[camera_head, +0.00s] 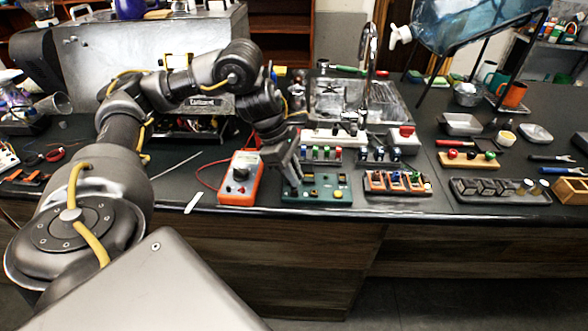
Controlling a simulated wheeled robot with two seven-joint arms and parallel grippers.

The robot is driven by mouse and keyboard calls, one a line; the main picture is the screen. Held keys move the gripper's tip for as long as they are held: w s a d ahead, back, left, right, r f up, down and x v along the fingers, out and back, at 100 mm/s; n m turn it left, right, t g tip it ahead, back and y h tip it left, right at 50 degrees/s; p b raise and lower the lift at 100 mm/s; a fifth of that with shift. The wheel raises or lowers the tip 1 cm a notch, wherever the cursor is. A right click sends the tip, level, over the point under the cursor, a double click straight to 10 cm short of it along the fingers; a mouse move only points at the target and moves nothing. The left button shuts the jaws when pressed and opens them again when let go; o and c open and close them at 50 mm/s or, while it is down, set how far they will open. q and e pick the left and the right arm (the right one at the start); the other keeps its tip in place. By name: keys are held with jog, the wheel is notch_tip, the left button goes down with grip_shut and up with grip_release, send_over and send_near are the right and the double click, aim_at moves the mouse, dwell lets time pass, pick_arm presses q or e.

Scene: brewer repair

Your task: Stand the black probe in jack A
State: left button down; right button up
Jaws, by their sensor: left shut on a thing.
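My left gripper (292,180) comes down over the left part of a dark green board (330,199) at the front of the counter. It is shut on a thin dark thing, which I take to be the black probe; the fingers hide most of it. The board carries several yellowish round parts; their labels are too small to read, so I cannot tell which is jack A. I cannot tell whether the probe tip touches the board. The orange multimeter (240,182) stands just left of the board, with a red lead beside it. My right gripper is not in view.
Racks of coloured parts (398,182) stand right of the board, with more racks (320,154) behind it. A grey block tray (495,190) lies further right. An open metal machine (195,115) stands behind my left arm. The counter's front edge is close to the board.

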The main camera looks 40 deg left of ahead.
pick_arm(q)
jog(key=shift+f, duration=0.3)
dwell(0.8)
jog(key=c, duration=1.3)
grip_release()
jog(key=shift+c, duration=0.2)
jog(key=p+v, duration=0.3)
jog(key=v, duration=0.7)
jog(key=shift+a+r, duration=0.15)
jog(key=shift+r, duration=0.25)
